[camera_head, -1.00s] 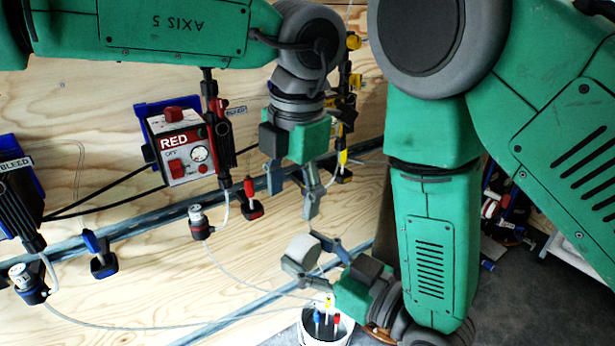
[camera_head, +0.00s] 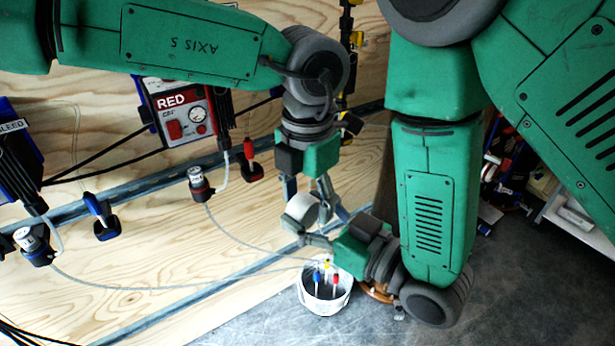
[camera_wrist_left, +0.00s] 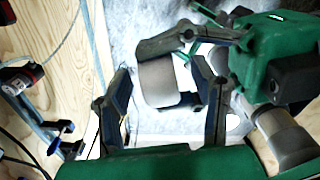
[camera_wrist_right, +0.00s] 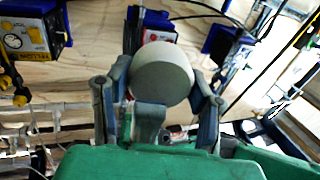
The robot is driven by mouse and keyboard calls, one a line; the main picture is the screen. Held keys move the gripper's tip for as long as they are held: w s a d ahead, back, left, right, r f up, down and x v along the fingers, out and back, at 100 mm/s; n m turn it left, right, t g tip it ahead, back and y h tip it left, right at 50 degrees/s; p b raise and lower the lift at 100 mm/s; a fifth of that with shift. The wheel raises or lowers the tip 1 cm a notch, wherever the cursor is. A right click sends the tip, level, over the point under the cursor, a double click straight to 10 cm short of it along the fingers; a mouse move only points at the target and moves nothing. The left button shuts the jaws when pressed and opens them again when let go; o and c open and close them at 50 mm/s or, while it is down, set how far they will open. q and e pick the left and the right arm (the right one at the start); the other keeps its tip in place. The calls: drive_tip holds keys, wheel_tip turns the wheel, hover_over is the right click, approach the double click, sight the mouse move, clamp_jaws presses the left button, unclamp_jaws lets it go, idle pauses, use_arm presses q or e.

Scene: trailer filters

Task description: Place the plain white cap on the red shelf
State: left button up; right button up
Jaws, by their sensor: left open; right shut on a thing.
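The plain white cap (camera_head: 303,209) is a short cylinder, held tilted in front of the plywood wall. My right gripper (camera_head: 306,224) is shut on it; the cap sits between its fingers in the right wrist view (camera_wrist_right: 163,72). My left gripper (camera_head: 312,196) is open, coming down from above. In the left wrist view its fingers stand on either side of the cap (camera_wrist_left: 158,84); whether they touch it I cannot tell. A box labelled RED (camera_head: 186,112) with a gauge is on the wall at upper left. I cannot make out a distinct red shelf.
A white bucket (camera_head: 322,303) with colored-tipped items stands below the grippers. Grey floor (camera_head: 500,305) is open at lower right.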

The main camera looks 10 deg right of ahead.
use_arm(q)
drive_tip(key=shift+f, duration=0.35)
clamp_jaws()
use_arm(e)
drive_tip(key=o, duration=1.6)
drive_tip(key=shift+o, duration=0.2)
